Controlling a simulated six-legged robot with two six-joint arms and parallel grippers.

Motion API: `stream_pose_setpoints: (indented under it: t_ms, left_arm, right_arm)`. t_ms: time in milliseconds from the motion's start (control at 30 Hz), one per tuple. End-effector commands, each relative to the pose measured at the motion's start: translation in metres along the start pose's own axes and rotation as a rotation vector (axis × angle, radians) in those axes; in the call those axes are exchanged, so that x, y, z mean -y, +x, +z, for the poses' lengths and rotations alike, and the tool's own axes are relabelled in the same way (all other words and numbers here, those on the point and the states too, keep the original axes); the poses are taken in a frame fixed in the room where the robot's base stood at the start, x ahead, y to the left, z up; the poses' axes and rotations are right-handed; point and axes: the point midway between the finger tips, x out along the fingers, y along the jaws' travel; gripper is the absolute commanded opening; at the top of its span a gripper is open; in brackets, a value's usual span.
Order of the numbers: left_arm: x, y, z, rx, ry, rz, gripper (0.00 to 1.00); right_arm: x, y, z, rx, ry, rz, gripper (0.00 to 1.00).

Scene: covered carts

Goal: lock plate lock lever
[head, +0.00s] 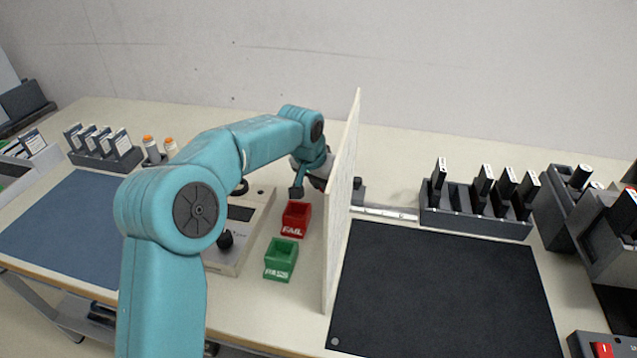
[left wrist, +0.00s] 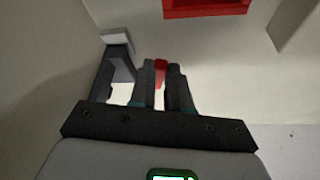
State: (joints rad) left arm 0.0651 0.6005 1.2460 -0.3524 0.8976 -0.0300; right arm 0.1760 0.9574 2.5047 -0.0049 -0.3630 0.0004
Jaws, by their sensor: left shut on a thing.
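My left gripper (left wrist: 162,75) is shut on a narrow red piece, likely the lock lever (left wrist: 161,68), in the left wrist view. The piece stands between the two dark fingers, and only its upper part shows. A dark grey bracket with a pale top (left wrist: 118,62), perhaps part of the lock plate, is just left of the fingers. In the head view my left arm reaches over to the left side of the upright white panel (head: 342,200). The gripper is mostly hidden there by the panel and the wrist, and the lever does not show. My right gripper is not in view.
A red FAIL bin (head: 296,219) and a green PASS bin (head: 281,259) stand left of the panel, next to a beige device (head: 255,215). Right of the panel are a pale strip (head: 385,212), a dark rack (head: 470,222) and a clear black mat (head: 445,290).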

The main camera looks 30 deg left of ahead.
Motion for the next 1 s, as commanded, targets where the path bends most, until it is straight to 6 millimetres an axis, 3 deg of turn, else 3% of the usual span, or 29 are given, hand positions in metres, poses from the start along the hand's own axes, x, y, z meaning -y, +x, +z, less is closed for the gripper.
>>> stream_pose_setpoints:
  t_ms: [667,700,733,1000]
  left_arm:
    - [-0.0033,-0.0006,-0.0009,-0.002,-0.050,-0.020,0.00]
    - [-0.0033,-0.0006,-0.0009,-0.002,-0.050,-0.020,0.30]
    - [-0.0032,-0.0006,-0.0009,-0.002,-0.050,-0.020,0.40]
    - [-0.0030,-0.0005,-0.0005,-0.001,-0.050,-0.020,0.43]
  right_arm:
    - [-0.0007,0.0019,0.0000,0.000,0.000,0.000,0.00]
    - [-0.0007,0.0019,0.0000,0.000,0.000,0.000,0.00]
    - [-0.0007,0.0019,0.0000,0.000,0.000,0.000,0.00]
    - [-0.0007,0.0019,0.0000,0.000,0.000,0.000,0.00]
